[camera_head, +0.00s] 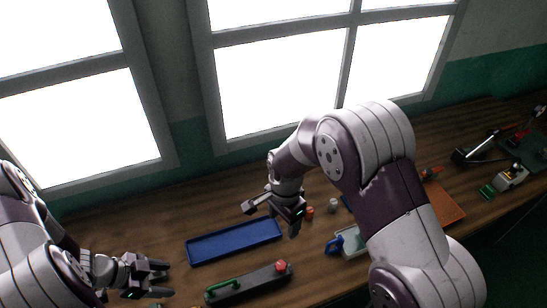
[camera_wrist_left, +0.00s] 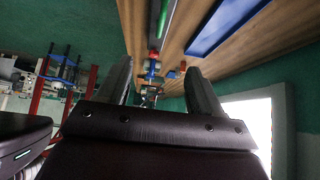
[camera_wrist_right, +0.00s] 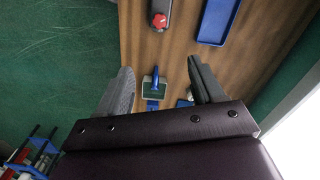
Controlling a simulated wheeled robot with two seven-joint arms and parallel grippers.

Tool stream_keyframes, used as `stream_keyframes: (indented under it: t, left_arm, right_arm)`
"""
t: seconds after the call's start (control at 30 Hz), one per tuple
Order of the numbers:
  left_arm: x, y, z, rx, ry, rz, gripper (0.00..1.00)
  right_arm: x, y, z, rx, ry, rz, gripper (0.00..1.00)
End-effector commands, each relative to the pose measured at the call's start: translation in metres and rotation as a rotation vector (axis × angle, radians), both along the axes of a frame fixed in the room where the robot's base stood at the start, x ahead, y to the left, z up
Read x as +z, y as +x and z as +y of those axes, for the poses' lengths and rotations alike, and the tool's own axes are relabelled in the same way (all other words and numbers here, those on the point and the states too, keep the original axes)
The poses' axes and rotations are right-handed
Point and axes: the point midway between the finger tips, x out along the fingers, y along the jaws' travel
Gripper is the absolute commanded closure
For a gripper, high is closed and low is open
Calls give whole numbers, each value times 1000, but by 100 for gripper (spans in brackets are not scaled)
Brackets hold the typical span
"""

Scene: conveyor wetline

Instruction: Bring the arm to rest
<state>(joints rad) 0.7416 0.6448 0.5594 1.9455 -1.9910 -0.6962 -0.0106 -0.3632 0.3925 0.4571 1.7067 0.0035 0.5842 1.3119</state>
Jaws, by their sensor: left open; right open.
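My left gripper (camera_head: 148,276) is at the lower left of the head view, near the table's left part, open and empty. Its spread fingers also show in the left wrist view (camera_wrist_left: 160,90), with nothing between them close by. My right gripper (camera_head: 270,217) is above the table, at the right end of the blue tray in the head view. It is open, and its fingers stand apart and empty in the right wrist view (camera_wrist_right: 163,88). My right arm hides part of the table's middle.
An empty blue tray (camera_head: 222,247) lies on the wooden table (camera_head: 180,219). In front lies a dark bar with a green handle and red knob (camera_head: 281,266). A blue-handled item (camera_head: 335,244), orange tray (camera_head: 445,203) and tools are to the right. Windows stand behind.

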Motion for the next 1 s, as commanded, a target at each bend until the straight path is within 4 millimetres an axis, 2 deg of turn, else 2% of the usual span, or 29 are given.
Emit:
stream_keyframes:
  t: [0.07, 0.1, 0.13, 0.2, 0.3, 0.37, 0.47, 0.5, 0.6, 0.63, 0.77, 1.0]
  left_arm:
    - [-7, 0, 9, 27, 49, 18, 34]
    - [-15, 1, 20, 118, 108, 59, 34]
    - [-21, 0, 32, 214, 162, 103, 34]
    - [-26, 0, 67, 474, 317, 210, 34]
    - [-26, -8, 89, 824, 505, 371, 34]
    - [-20, -16, 79, 1008, 560, 463, 34]
    - [-12, -30, 31, 1236, 539, 591, 34]
    - [-12, -33, 5, 1289, 499, 623, 34]
    - [-11, -30, -49, 1300, 389, 597, 34]
    - [-9, -26, -57, 1277, 375, 565, 34]
    - [-3, -18, -75, 1203, 365, 498, 34]
    - [-2, -18, -76, 1200, 365, 497, 34]
  right_arm:
    - [0, 1, 0, 104, 2, -6, 33]
    - [-4, -5, -2, 213, -1, 3, 33]
    - [-6, -12, -5, 305, -3, 14, 33]
    - [-11, -30, -15, 522, -3, 26, 33]
    - [-30, -56, -41, 792, 2, 21, 33]
    - [-42, -71, -59, 918, 2, 7, 33]
    - [-65, -98, -87, 1057, -8, -24, 33]
    - [-76, -108, -98, 1078, -15, -39, 33]
    - [-94, -125, -118, 1028, -35, -76, 33]
    - [-95, -126, -122, 1012, -41, -88, 33]
    - [-93, -121, -130, 975, -57, -115, 33]
    - [-93, -121, -130, 973, -57, -115, 33]
